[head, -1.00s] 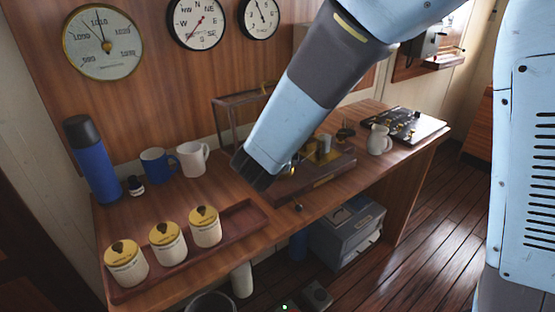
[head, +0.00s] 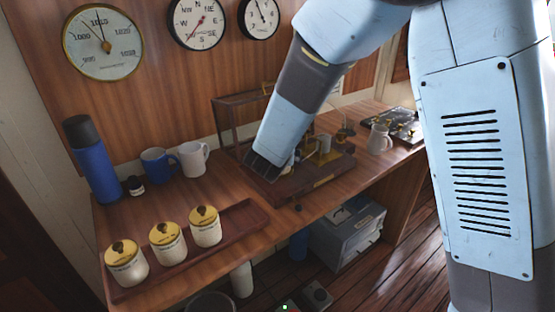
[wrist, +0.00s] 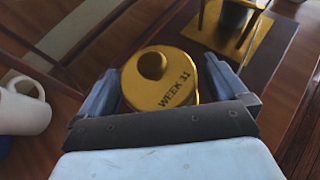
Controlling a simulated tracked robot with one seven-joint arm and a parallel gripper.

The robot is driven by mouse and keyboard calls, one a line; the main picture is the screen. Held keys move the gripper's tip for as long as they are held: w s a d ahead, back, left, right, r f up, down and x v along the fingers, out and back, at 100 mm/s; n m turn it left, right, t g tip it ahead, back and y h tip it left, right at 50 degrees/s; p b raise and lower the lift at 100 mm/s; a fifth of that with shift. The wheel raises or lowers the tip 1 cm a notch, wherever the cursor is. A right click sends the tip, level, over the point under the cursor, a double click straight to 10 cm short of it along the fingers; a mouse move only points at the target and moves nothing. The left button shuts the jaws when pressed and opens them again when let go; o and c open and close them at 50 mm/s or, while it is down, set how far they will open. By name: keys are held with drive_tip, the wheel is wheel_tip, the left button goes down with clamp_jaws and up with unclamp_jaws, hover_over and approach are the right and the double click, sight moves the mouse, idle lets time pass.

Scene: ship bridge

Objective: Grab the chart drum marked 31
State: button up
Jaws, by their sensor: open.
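A chart drum (wrist: 163,78) with a yellow top and a round knob shows in the wrist view. Its top appears to read WEEK 31. It stands between the two fingers of my gripper (wrist: 160,88), which are open on either side of it; I cannot tell whether they touch it. In the head view my gripper (head: 266,172) points down at the left end of a dark wooden instrument base (head: 312,178) with brass parts, and hides most of this drum.
Several similar yellow-topped drums stand in a wooden tray (head: 245,222) at front left, labels too small to read. A blue mug (head: 157,165), a cream mug (head: 192,159) and a blue flask (head: 92,165) stand behind it. A glass-sided cover (head: 228,118) is behind my gripper.

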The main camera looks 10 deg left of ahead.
drive_tip(key=c, duration=1.1)
drive_tip(key=shift+c, duration=0.2)
drive_tip(key=shift+r, duration=0.1)
